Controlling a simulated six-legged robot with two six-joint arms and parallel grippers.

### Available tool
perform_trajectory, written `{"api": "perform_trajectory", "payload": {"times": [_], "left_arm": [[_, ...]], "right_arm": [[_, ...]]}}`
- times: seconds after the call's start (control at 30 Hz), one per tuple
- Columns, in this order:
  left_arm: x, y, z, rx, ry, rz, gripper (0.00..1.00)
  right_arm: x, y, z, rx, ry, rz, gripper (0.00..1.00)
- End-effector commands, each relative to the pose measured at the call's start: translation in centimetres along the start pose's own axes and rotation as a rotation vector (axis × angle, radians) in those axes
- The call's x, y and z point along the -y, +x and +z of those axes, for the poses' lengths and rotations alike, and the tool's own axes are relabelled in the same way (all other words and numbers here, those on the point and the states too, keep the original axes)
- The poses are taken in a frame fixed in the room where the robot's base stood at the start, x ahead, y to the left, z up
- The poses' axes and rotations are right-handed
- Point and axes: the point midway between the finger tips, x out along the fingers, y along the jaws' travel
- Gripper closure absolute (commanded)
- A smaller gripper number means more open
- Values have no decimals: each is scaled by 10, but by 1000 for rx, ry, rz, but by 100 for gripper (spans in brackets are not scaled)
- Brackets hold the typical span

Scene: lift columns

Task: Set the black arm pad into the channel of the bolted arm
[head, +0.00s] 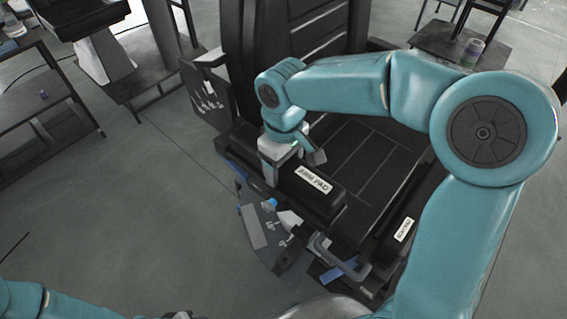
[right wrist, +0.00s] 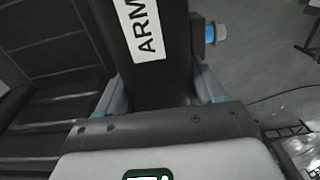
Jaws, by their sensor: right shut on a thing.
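The black arm pad (head: 328,201), with a white "ARM PAD" label, is in my right gripper (head: 292,166). It lies along the near left side of the black seat, and I cannot tell whether it is resting or held just above. In the right wrist view the pad (right wrist: 160,78) runs between the two fingers of my right gripper (right wrist: 158,98), which are shut on it. A dark bracket with white markings (head: 258,232) and a blue bolt (head: 270,203) shows beside and below the pad; it may be the bolted arm. Its channel is hidden. My left gripper is out of view.
A black seat (head: 375,160) with a tall backrest (head: 300,25) stands behind the pad. A second labelled black pad (head: 400,235) lies on its right side. A dark marked panel (head: 207,98) stands at the left. A dark rack (head: 45,100) is further left. The floor between is clear.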

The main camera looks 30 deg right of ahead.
Motion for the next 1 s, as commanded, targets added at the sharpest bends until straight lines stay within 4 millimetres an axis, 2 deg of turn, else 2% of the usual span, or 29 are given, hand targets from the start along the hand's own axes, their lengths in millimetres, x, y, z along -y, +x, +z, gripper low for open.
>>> {"api": "perform_trajectory", "payload": {"times": [1.0], "left_arm": [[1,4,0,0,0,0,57]], "right_arm": [[-1,6,-2,-2,0,1,80]]}}
